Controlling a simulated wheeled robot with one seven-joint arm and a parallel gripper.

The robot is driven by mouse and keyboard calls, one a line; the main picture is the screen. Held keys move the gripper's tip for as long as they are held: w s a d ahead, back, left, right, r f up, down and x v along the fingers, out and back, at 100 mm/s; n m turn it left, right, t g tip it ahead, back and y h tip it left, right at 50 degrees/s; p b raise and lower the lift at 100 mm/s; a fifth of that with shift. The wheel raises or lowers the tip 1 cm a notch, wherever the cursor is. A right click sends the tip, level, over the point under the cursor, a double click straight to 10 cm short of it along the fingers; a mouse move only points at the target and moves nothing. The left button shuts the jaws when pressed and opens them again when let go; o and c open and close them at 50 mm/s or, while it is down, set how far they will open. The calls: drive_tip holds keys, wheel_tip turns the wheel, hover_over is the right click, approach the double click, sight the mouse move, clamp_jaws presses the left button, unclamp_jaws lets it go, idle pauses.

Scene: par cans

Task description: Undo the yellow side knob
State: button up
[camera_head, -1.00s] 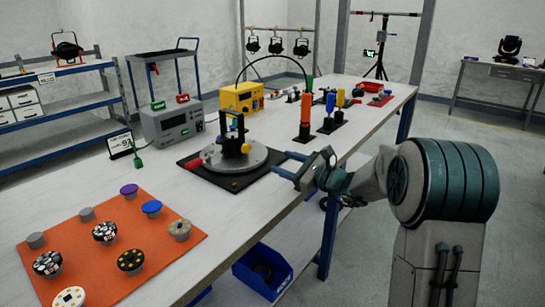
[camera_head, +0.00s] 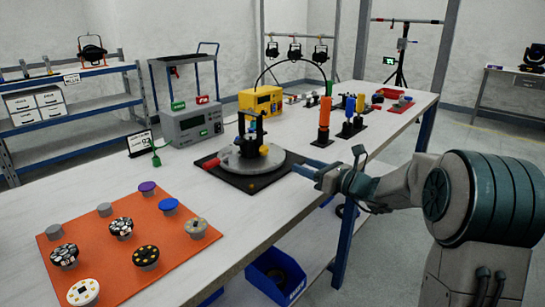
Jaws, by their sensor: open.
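A black fixture (camera_head: 247,136) stands upright on a round grey turntable (camera_head: 230,162), which sits on a black base plate (camera_head: 278,177). A small yellow knob (camera_head: 264,149) shows on the right side of the fixture, facing my gripper. Another small yellow spot (camera_head: 251,186) lies low on the base plate's front edge. My gripper (camera_head: 300,169) is open, with its blue-grey fingers pointing left at the right edge of the base plate. It is apart from the yellow knob and holds nothing. Fine detail of the knob is too small to tell.
An orange mat (camera_head: 120,278) with several round knobs and discs lies at the front left. A grey box (camera_head: 193,122) and a yellow box (camera_head: 261,102) stand behind the turntable. An orange upright cylinder (camera_head: 324,118) stands right of it. A blue bin (camera_head: 276,278) is below the table.

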sight(266, 150)
drive_tip(key=b+x, duration=0.2)
drive_tip(key=x, duration=1.1)
drive_tip(key=shift+w+a, duration=0.2)
drive_tip(key=shift+a, duration=0.05)
drive_tip(key=c, duration=1)
